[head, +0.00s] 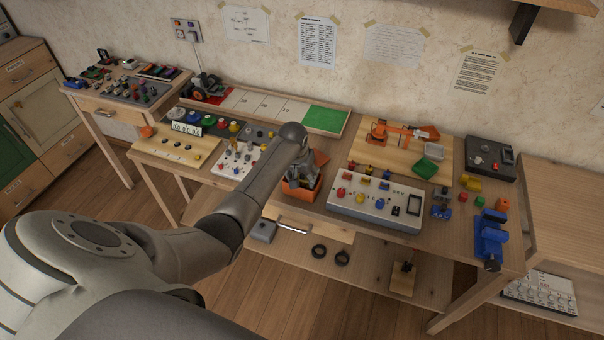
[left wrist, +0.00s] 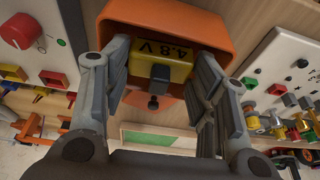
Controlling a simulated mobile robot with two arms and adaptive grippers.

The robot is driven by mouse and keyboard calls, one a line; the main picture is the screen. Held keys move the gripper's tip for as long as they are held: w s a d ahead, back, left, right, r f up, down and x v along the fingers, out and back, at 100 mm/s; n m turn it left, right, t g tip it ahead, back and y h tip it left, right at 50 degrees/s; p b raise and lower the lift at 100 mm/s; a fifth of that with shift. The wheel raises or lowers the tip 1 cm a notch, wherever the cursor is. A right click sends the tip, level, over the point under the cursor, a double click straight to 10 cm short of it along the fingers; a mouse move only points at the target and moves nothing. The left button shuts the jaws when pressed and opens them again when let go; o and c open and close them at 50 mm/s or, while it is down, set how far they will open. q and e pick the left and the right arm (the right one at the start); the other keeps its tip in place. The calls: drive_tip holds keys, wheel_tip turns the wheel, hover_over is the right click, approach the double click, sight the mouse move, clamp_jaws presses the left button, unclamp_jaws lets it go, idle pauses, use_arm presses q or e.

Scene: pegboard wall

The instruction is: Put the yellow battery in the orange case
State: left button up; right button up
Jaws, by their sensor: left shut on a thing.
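The orange case (head: 302,195) stands on the middle workbench, under my left gripper (head: 299,178). In the left wrist view its orange rim (left wrist: 170,12) surrounds the yellow battery (left wrist: 177,53), which is marked "4,8V" and has a dark block on its near face. My left gripper also shows in the left wrist view (left wrist: 160,65), with one finger on each side of the battery, shut on it. The battery is at the case's opening; I cannot tell how deep it sits. The battery is hidden in the head view. My right gripper is not in view.
A grey-white control panel (head: 375,201) stands close to the right of the case. Another panel with knobs (head: 239,160) is close on the left. A blue vise (head: 490,237) is at the bench's right end. A green-ended board (head: 325,119) lies behind.

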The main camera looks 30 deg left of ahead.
use_arm(q)
drive_tip(key=shift+f, duration=0.15)
drive_tip(key=o, duration=0.8)
drive_tip(key=shift+r, duration=0.8)
drive_tip(key=v, duration=1.1)
drive_tip(key=shift+s+r, duration=0.25)
drive_tip(key=shift+r, duration=0.05)
